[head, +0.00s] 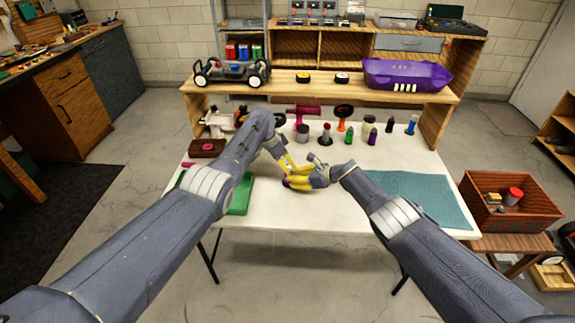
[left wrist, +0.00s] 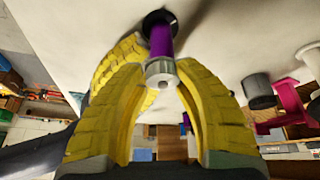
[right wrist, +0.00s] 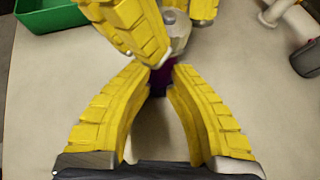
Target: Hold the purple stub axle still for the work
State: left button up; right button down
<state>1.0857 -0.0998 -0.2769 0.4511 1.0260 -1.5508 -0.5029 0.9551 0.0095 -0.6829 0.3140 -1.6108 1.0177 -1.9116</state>
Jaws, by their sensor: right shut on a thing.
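The purple stub axle (left wrist: 160,40) shows in the left wrist view as a purple shaft with a dark ring at one end and a grey round piece (left wrist: 159,70) at the other. My right gripper (right wrist: 163,72) is shut on it; a bit of purple (right wrist: 160,82) shows between its fingertips. My left gripper (left wrist: 166,66) has its fingertips on either side of the grey piece; whether they press on it I cannot tell. In the head view my left gripper (head: 291,167) and right gripper (head: 289,182) meet above the white table and hide the axle.
A green tray (head: 239,197) lies left of the grippers and a teal mat (head: 425,200) lies right. Several bottles and parts, including a magenta piece (head: 303,112), stand behind. A shelf holds a car chassis (head: 232,72) and a purple body shell (head: 405,76).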

pick_arm(q)
jog(key=o, duration=0.5)
jog(key=shift+o, duration=0.2)
jog(key=shift+r, duration=0.2)
jog(key=v, duration=1.1)
jog(key=shift+a+r, duration=0.2)
jog(key=shift+r, duration=0.05)
jog(key=shift+o, duration=0.3)
